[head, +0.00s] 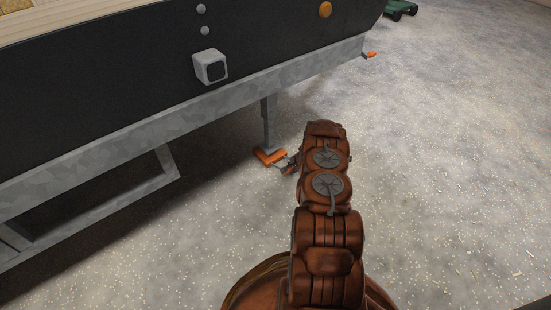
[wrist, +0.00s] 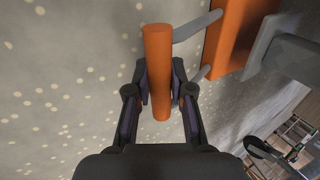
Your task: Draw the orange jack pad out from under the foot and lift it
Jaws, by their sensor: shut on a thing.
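The orange jack pad (head: 264,158) lies on the floor under the grey foot of the trailer's leg (head: 268,125). In the wrist view the pad (wrist: 230,35) is an orange slab with the grey foot (wrist: 290,55) against it. Two grey arms join the pad to an orange round bar, its handle (wrist: 157,50). My gripper (wrist: 162,88) is shut on this handle, one finger on each side. In the head view my gripper (head: 289,162) is just right of the pad, low by the floor and partly hidden by my arm.
The trailer's dark side (head: 110,75) and grey frame rail (head: 130,145) hang above and left of the pad. A grey step frame (head: 110,205) stands at the lower left. Another small orange piece (head: 371,54) is at the far rail end. Speckled floor (head: 450,170) to the right is clear.

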